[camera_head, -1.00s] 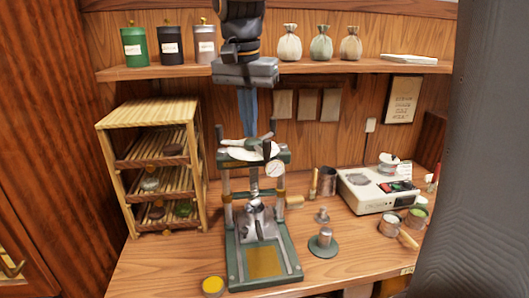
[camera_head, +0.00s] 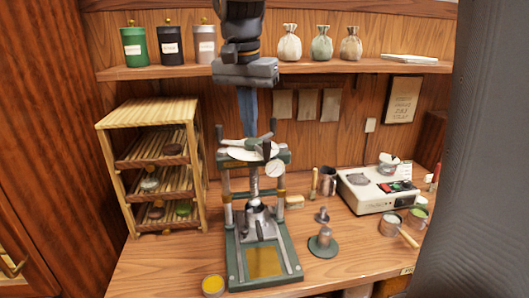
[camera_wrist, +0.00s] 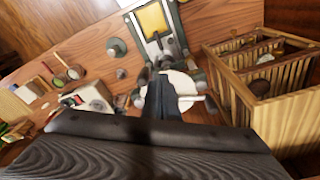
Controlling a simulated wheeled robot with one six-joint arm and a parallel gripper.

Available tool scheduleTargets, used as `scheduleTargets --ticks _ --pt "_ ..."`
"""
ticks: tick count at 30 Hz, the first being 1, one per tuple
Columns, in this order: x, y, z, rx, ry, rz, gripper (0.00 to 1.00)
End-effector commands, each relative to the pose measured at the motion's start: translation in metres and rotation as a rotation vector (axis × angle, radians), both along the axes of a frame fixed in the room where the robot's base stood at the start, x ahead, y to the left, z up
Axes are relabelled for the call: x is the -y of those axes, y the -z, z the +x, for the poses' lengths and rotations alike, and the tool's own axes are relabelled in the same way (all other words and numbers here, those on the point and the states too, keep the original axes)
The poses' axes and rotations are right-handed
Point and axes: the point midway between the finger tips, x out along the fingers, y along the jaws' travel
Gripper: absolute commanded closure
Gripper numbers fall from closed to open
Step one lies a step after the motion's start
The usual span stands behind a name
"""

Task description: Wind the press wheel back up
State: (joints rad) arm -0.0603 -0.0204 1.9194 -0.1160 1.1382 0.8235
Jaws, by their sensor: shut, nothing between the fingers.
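The green press (camera_head: 234,270) stands on the bench in the head view, with a yellow plate at its base. Its pale wheel (camera_head: 240,154) lies flat on top, with a green bar across it and an upright dark handle (camera_head: 267,146) at its right. A silver screw (camera_head: 254,185) runs down from the crossbar to a silver metal piece (camera_head: 258,222). My gripper (camera_head: 249,132) points down over the wheel, shut and empty; whether the fingertips touch the wheel is unclear. In the wrist view, my gripper (camera_wrist: 158,90) partly covers the wheel (camera_wrist: 182,82).
A slatted rack (camera_head: 150,114) with tea cakes stands left of the press. A white scale (camera_head: 360,199), a round green stand (camera_head: 323,246) and small pots are to the right. A shelf (camera_head: 320,68) with tins and pouches runs behind my arm. Bare bench shows at the front right.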

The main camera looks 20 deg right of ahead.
Motion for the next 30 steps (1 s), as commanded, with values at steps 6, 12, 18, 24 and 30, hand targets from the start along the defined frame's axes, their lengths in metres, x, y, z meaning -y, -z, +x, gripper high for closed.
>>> scheduleTargets --ticks 6,12,18,24,30 --pt "0.000 0.000 0.000 0.000 0.000 0.000 1.00" --pt "0.000 0.007 0.000 0.000 0.000 0.000 1.00" --pt "0.000 0.018 0.000 -0.001 0.000 0.000 1.00" --pt "0.000 0.029 0.000 0.000 0.000 0.000 1.00" --pt "0.000 0.040 0.000 -0.001 -0.001 -0.001 1.00"
